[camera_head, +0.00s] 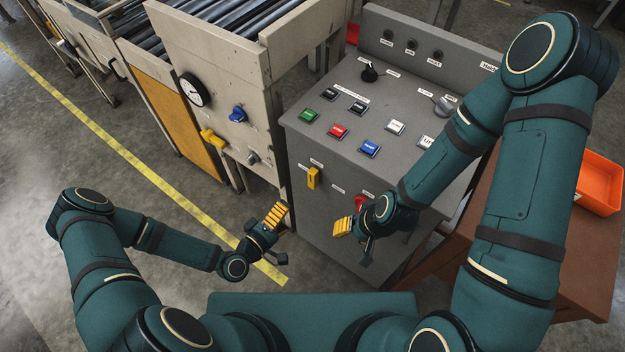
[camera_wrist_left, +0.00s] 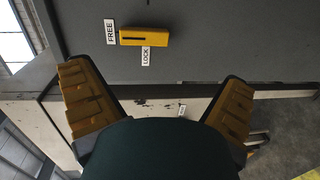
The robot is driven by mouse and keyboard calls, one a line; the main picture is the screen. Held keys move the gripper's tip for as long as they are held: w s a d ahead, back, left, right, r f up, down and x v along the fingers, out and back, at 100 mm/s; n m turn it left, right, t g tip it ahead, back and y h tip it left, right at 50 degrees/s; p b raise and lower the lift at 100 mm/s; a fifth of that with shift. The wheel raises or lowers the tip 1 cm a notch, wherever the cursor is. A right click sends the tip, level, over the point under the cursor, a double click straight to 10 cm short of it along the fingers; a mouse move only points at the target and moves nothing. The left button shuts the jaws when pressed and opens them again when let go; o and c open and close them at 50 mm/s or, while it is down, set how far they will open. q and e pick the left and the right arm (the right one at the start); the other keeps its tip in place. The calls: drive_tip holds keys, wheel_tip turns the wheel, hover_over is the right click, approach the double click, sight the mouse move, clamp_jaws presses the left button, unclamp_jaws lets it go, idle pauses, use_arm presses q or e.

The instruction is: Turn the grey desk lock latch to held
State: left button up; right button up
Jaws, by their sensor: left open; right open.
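The desk latch (camera_head: 313,178) is a small yellow lever on the front face of the grey desk (camera_head: 400,85). It stands upright in the head view. In the left wrist view the latch (camera_wrist_left: 145,36) lies lengthwise, its end at a FREE label (camera_wrist_left: 110,31); a LOCK label (camera_wrist_left: 146,56) is beside its long side. My left gripper (camera_head: 279,238) is open and empty, below and left of the latch, apart from it. My right gripper (camera_head: 355,238) is open and empty, below and right of the latch, in front of the desk face.
A red handle (camera_head: 360,202) shows partly behind my right gripper. Buttons and a black knob (camera_head: 370,72) are on the desk top. The conveyor at left carries a gauge (camera_head: 194,90), a blue knob (camera_head: 238,114) and a yellow latch (camera_head: 213,138). An orange bin (camera_head: 600,185) is at right.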

sight(311, 181)
use_arm(q)
drive_tip(key=w+d, duration=0.2)
drive_tip(key=w, duration=0.1)
drive_tip(key=w+d+n+t, duration=0.1)
drive_tip(key=w+d, duration=0.2)
drive_tip(key=w, duration=0.1)
drive_tip(key=w+d+t, duration=0.1)
drive_tip(key=w+d, duration=0.1)
drive_tip(key=w, duration=0.2)
drive_tip(key=shift+w+d+r+b, duration=0.1)
drive_tip(key=shift+d+r+b, duration=0.2)
drive_tip(key=shift+r, duration=0.1)
drive_tip(key=c, duration=0.9)
